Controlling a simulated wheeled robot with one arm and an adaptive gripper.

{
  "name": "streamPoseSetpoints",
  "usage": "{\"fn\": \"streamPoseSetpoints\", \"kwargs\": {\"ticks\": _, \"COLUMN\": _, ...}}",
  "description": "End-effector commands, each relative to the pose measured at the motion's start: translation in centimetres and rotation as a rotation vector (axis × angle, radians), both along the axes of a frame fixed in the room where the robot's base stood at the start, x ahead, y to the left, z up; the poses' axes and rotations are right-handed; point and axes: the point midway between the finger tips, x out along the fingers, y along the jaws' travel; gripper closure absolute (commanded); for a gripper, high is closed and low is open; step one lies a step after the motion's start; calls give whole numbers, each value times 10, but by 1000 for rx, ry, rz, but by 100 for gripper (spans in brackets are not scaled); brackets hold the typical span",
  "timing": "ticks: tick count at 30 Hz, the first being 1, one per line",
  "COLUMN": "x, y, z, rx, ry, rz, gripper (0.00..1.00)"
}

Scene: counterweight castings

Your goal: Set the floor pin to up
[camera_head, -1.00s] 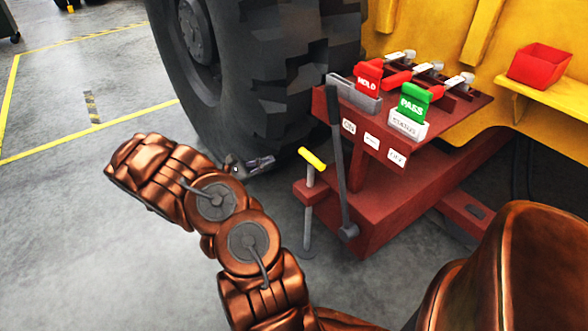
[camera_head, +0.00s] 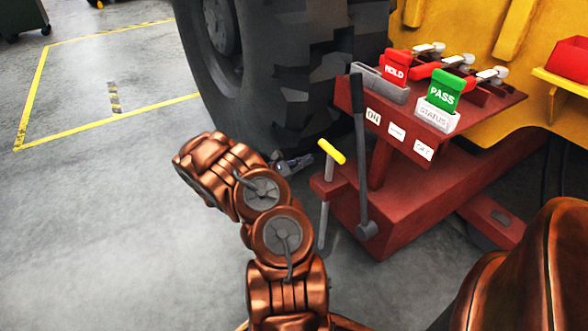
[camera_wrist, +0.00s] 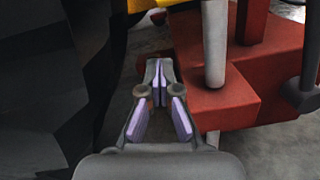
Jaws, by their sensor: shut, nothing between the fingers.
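The floor pin (camera_head: 324,215) is a grey rod with a yellow cross handle (camera_head: 331,151), standing upright at the left end of the dark red stand (camera_head: 420,205). Its rod runs down past a red bracket to about the floor; I cannot tell if it touches. My gripper (camera_head: 307,160) is just left of the yellow handle, apart from it. In the wrist view my gripper (camera_wrist: 158,76) is shut and empty, with the grey rod (camera_wrist: 214,50) to its right, passing into the red bracket (camera_wrist: 215,100). The handle's top is out of that view.
A long dark lever (camera_head: 361,150) stands just right of the pin. A big black tyre (camera_head: 270,80) is close behind my gripper. The stand carries a red HOLD tag (camera_head: 395,68) and a green PASS tag (camera_head: 443,92). Open floor (camera_head: 100,230) lies to the left.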

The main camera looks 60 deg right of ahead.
Motion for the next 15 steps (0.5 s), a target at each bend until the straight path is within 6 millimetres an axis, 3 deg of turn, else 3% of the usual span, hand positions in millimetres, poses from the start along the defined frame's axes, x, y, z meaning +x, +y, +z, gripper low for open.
{"fn": "streamPoseSetpoints", "kwargs": {"ticks": 3, "x": -12, "y": -17, "z": -1, "rx": 0, "ry": -1, "rz": -3, "gripper": 100}}
{"fn": "streamPoseSetpoints", "kwargs": {"ticks": 15, "x": -17, "y": -17, "z": 32, "rx": 0, "ry": 0, "rz": 1, "gripper": 100}}
